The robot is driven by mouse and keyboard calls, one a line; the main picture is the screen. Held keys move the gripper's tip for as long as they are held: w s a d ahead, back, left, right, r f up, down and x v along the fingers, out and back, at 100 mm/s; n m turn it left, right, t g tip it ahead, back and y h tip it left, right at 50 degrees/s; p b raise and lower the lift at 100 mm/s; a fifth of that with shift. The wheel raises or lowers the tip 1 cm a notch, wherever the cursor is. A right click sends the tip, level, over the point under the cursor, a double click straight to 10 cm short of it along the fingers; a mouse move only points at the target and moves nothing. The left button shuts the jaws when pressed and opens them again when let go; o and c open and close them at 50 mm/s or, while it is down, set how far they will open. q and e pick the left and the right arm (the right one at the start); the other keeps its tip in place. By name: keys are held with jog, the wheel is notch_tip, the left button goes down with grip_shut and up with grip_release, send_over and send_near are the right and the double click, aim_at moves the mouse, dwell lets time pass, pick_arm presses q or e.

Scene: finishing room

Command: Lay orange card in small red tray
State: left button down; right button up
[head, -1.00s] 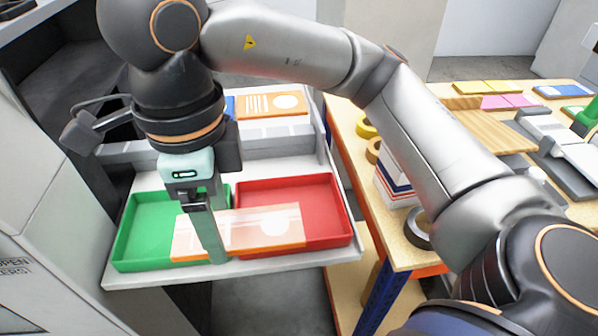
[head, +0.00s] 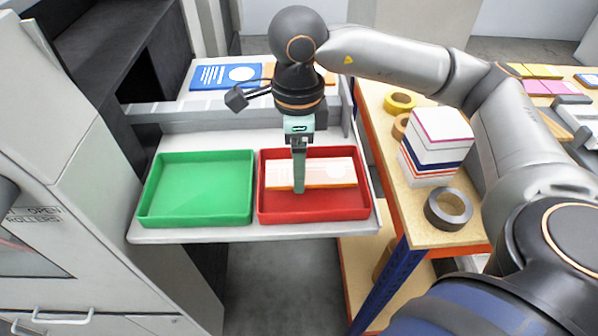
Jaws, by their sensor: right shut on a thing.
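The orange card (head: 335,174), pale with a white disc and orange edge, is over the small red tray (head: 340,208), within its outline. My right gripper (head: 299,184) points down and is shut on the card near its left part. I cannot tell whether the card touches the tray floor. The fingers hide a strip of the card. My left gripper is not in view.
An empty green tray (head: 197,190) stands left of the red one on the same shelf. Behind lie a blue card (head: 226,75) and another orange card, partly hidden by my arm. A table at right holds tape rolls (head: 448,208) and a stack of paper (head: 434,142).

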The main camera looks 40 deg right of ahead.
jog(key=shift+d+f, duration=0.15)
jog(key=shift+f, duration=1.55)
jog(key=shift+f, duration=0.15)
jog(key=o, duration=1.3)
jog(key=shift+c, duration=0.2)
notch_tip(320, 180, up, 12)
jog(key=shift+r+p, duration=0.2)
jog(key=shift+p, duration=0.25)
